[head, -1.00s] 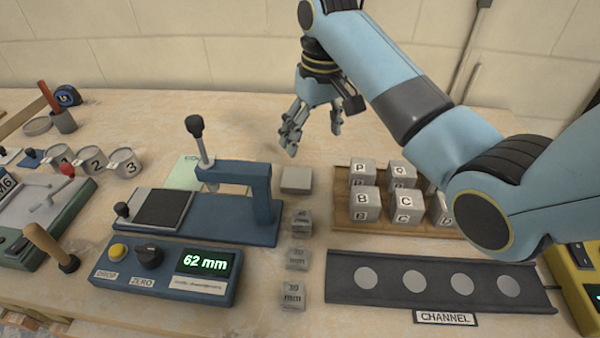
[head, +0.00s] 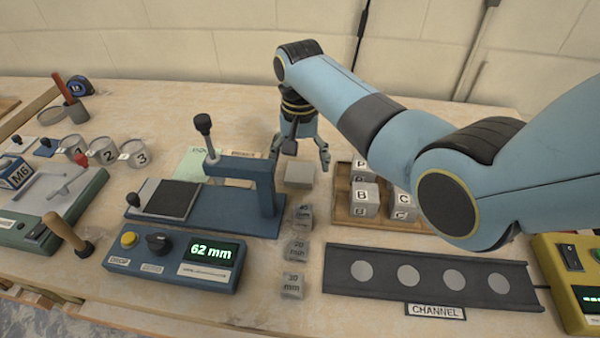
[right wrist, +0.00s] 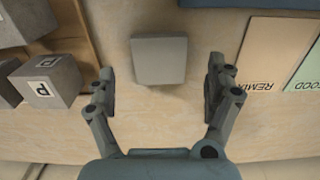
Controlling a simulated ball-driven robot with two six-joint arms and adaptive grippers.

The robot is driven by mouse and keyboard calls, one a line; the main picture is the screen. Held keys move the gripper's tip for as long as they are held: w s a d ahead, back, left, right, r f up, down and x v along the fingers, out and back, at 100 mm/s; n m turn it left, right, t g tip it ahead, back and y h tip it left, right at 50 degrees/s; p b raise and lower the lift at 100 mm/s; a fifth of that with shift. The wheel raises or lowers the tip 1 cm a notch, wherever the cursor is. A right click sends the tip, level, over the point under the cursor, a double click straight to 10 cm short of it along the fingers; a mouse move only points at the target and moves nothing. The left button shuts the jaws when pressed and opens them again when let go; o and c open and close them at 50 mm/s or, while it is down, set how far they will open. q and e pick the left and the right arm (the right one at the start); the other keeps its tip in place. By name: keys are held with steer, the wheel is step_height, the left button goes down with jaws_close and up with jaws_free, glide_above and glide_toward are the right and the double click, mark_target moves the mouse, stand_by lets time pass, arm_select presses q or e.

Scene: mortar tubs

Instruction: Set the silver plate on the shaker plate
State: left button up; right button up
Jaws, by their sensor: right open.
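A silver-grey square plate (head: 299,173) lies flat on the bench, right of the blue stand. It also shows in the right wrist view (right wrist: 159,60). My right gripper (head: 299,157) points down just behind and over it. In the right wrist view my right gripper (right wrist: 160,80) is open and empty, with the plate between and slightly beyond the fingertips, clear of both. Which surface is the shaker plate is not labelled. My left gripper is out of view.
The blue stand (head: 245,172) with an upright lever is close left of the plate. Several lettered cubes (head: 364,198) stand in a wooden tray to the right. Marked weights (head: 292,285), a 62 mm display box (head: 175,261) and a channel strip (head: 430,277) lie in front.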

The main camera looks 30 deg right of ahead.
mark_target(300, 174)
step_height(300, 174, down, 3)
steer(key=shift+r, duration=0.2)
steer(key=c, duration=1.6)
